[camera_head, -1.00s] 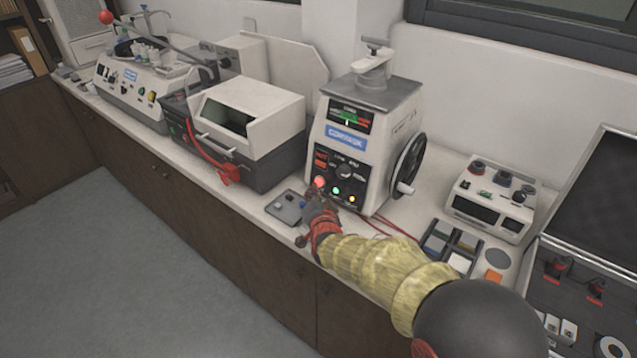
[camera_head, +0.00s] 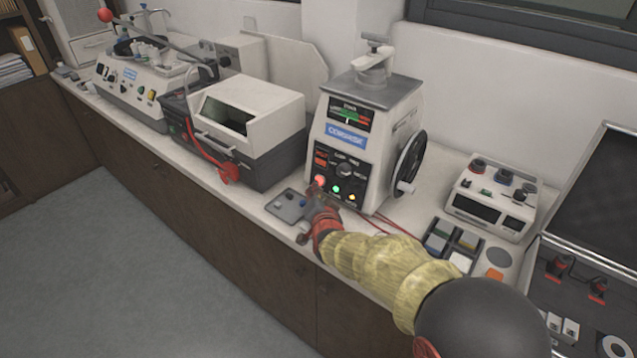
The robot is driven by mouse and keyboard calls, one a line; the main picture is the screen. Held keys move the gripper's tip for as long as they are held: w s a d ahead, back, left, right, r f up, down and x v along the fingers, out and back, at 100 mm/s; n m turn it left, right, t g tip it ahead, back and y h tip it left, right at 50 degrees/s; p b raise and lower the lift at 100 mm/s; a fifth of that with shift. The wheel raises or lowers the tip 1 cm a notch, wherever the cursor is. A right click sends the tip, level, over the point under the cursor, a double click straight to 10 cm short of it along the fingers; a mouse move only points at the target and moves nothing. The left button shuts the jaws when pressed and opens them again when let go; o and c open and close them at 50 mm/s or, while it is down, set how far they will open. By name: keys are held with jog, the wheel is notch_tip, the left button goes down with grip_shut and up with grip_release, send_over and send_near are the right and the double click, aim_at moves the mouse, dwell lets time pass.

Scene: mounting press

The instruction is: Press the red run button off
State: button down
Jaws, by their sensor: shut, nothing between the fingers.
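The mounting press (camera_head: 379,151) stands on the bench right of the middle, with a blue label and a gauge on its front. The red run button (camera_head: 319,181) is lit at the lower left of its dark front panel (camera_head: 344,172). A green light (camera_head: 336,188) and a yellow light (camera_head: 352,197) sit to its right. My gripper (camera_head: 316,194) is shut and empty, just below the red button. I cannot tell whether its tips touch the button. My arm comes in from the lower right.
A handwheel (camera_head: 408,165) sticks out from the press's right side. A sectioned tray (camera_head: 452,243) and a small control box (camera_head: 491,197) stand further right.

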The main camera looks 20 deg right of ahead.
jog(key=shift+w+d, duration=0.1)
jog(key=shift+d, duration=0.05)
dwell(0.4)
jog(key=shift+s+a+r, duration=0.1)
jog(key=shift+s+a, duration=0.15)
jog(key=shift+a, duration=0.1)
jog(key=shift+s+a+r+p, duration=0.2)
jog(key=shift+s+a+p, duration=0.15)
jog(key=shift+a, duration=0.2)
jog(key=shift+s+a+r+p, duration=0.15)
jog(key=shift+s+a+p, duration=0.5)
jog(key=shift+a, duration=0.3)
jog(key=shift+s+a+r+p, duration=0.15)
jog(key=shift+s+a+p, duration=0.45)
jog(key=shift+a, duration=0.35)
jog(key=shift+r, duration=0.15)
